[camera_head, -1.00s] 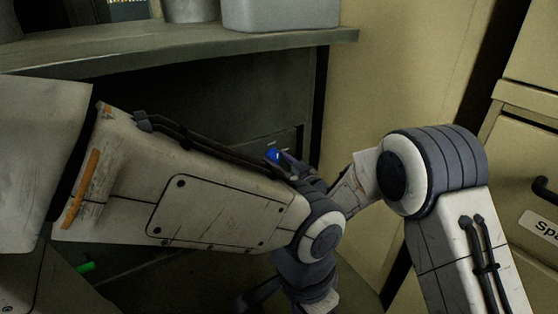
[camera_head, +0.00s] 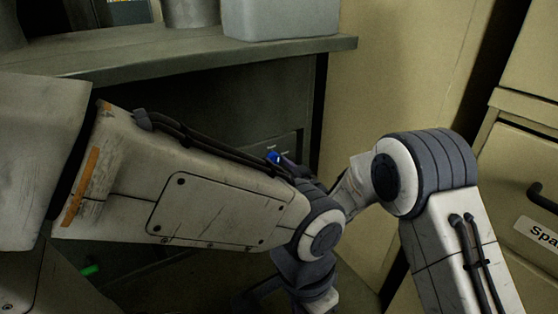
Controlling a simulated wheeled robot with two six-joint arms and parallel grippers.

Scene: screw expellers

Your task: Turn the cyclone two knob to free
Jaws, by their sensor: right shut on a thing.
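A small blue knob (camera_head: 272,157) shows at a dark panel under the shelf, just above my left forearm. No readable label shows which cyclone it belongs to, and its pointing direction is too small to tell. My right gripper (camera_head: 284,165) reaches in from the right and is shut on the blue knob, with its fingers mostly hidden behind my left arm. My left arm crosses the view from the left. Its gripper (camera_head: 258,300) hangs low and dark near the bottom edge, apart from the knob, with its fingers unclear.
A grey shelf (camera_head: 190,50) runs above the panel and holds a pale grey bin (camera_head: 280,18). A cream cabinet wall (camera_head: 400,70) closes the right side. A labelled drawer (camera_head: 525,190) with a dark handle is at far right. A small green piece (camera_head: 90,270) shows at lower left.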

